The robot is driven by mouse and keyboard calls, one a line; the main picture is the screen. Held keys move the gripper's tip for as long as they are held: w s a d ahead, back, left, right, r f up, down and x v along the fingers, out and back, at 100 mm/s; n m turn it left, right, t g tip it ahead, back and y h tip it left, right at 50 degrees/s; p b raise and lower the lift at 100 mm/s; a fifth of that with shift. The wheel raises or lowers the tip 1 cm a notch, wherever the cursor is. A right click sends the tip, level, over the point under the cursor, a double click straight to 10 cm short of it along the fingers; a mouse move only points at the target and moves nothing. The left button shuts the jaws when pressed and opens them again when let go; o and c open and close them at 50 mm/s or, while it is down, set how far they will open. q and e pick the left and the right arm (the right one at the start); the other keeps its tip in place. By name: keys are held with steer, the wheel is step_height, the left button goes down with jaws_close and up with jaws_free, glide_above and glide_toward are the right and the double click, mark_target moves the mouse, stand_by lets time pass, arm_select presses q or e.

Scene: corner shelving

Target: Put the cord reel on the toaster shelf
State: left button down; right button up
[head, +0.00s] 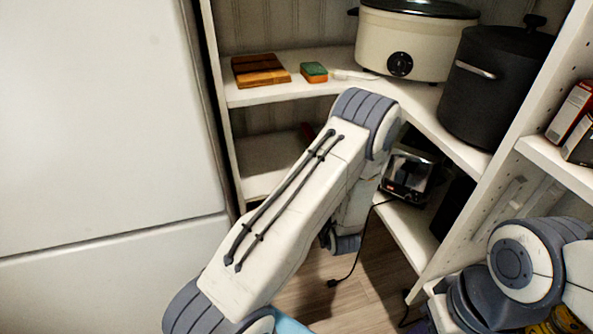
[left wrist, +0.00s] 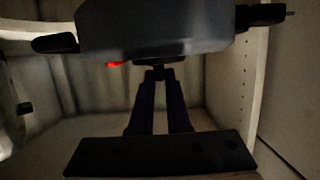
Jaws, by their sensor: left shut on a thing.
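In the left wrist view, my left gripper (left wrist: 160,76) is shut, its fingers meeting a small dark part below a broad dark body (left wrist: 155,35). I take this for the cord reel, though it is too dark to be sure of its shape. A bit of red (left wrist: 116,64) shows under it. In the head view my left arm hides the gripper and most of what it holds; a dark red spot (head: 306,131) shows beside the arm. The toaster (head: 408,172), shiny and dark, stands on the toaster shelf (head: 411,234) at the right. My right gripper is out of view.
The upper shelf holds a wooden board (head: 260,70), a sponge (head: 314,71), a cream slow cooker (head: 412,42) and a black pot (head: 495,88). A cord (head: 352,262) hangs from the toaster shelf. An upright post (head: 500,200) stands at the right. Boxes (head: 575,118) sit on the far right shelf.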

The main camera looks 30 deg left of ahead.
arm_select(q)
steer(key=w+a, duration=0.3)
steer(key=w+a+b, duration=0.1)
steer(key=w+a, duration=0.2)
steer(key=a, duration=0.1)
steer(key=w+a+b, duration=0.1)
steer(key=w+a, duration=0.2)
steer(key=a, duration=0.1)
steer(key=shift+a+r, duration=0.1)
steer(key=shift+r, duration=0.1)
steer(key=w+a, duration=0.1)
steer(key=w+a+b, duration=0.1)
steer(key=shift+w+a, duration=0.2)
steer(key=shift+a, duration=0.2)
steer(key=shift+f+b, duration=0.25)
steer(key=shift+b, duration=0.05)
steer(key=c, duration=1.2)
jaws_free()
steer(key=shift+s+f, duration=0.1)
steer(key=shift+f, duration=0.25)
steer(key=o, duration=0.3)
